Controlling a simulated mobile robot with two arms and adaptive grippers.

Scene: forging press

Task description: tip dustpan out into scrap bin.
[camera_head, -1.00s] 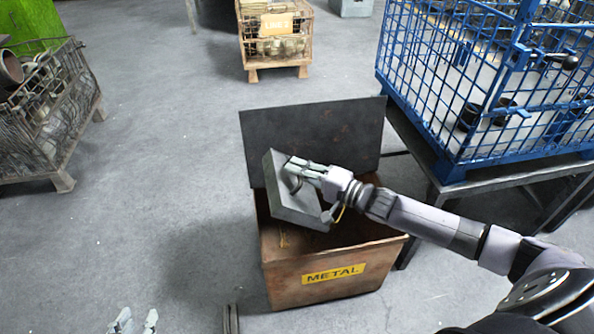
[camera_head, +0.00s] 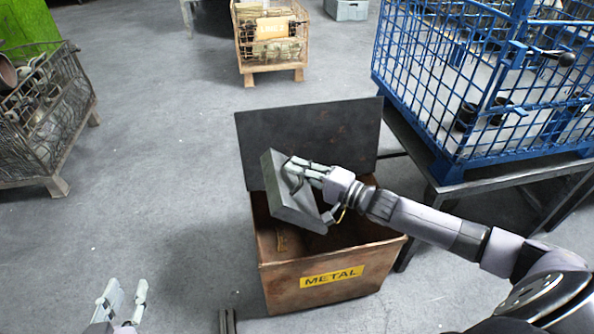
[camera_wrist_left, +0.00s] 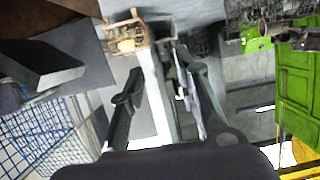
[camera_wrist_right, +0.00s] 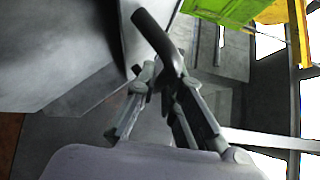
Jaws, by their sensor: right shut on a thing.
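The grey metal dustpan (camera_head: 287,205) is held tilted steeply over the open scrap bin (camera_head: 285,279), a rusty brown box with a yellow METAL label. My right gripper (camera_head: 296,178) is shut on the dustpan's handle; the dark curved handle (camera_wrist_right: 160,38) shows between its fingers in the right wrist view. The inside of the dustpan is not clearly visible. My left gripper (camera_head: 124,296) is open and empty at the lower left, apart from the bin.
The bin's dark lid (camera_head: 315,135) stands raised behind it. A blue wire cage (camera_head: 470,90) rests on a table at the right. A wire crate (camera_head: 45,125) stands at the left, and a wooden-footed crate (camera_head: 270,45) at the back. The floor at left is clear.

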